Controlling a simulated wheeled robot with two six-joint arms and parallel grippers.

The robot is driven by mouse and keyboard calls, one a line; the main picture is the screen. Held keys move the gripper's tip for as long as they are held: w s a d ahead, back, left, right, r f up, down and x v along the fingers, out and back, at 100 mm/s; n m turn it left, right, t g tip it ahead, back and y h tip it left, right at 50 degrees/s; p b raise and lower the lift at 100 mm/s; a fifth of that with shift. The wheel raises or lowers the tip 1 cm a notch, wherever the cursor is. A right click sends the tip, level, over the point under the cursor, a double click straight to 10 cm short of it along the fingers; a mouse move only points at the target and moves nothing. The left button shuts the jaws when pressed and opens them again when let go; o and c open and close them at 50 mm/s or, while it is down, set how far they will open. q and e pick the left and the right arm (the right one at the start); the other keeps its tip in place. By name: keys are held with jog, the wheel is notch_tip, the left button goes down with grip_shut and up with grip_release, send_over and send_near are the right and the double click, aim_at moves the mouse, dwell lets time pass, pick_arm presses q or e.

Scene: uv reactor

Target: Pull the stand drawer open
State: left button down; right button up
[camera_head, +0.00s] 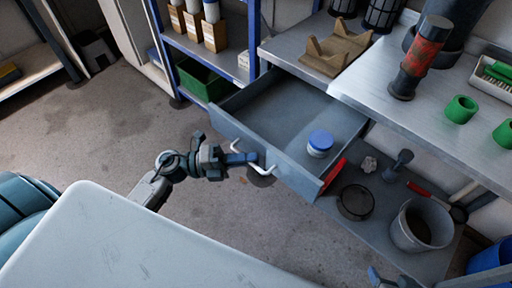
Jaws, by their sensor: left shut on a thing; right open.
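The stand drawer (226,120) is pulled well out from under the metal stand top (285,50), with its grey interior showing. A blue-lidded jar (320,143) stands inside near the drawer's front right. A pale bar handle (264,170) runs along the outside of the drawer front. My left gripper (256,160) is shut on the handle near its middle, and the fingers cover part of it. My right gripper (376,276) shows only partly at the bottom edge, open, apart from the drawer and below the lower shelf.
A lower shelf (330,205) beneath the drawer holds a grey bucket (422,225), a dark round dish (356,202) and a red-handled tool (430,195). A blue rack (215,55) with a green bin (203,82) stands behind. The floor at left is clear.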

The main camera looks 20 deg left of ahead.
pick_arm(q)
jog(key=shift+s+a, duration=0.25)
jog(key=shift+s, duration=0.3)
jog(key=c, duration=1.8)
grip_release()
jog(key=v, duration=1)
jog(key=shift+s+a, duration=0.15)
jog(key=shift+a, duration=0.2)
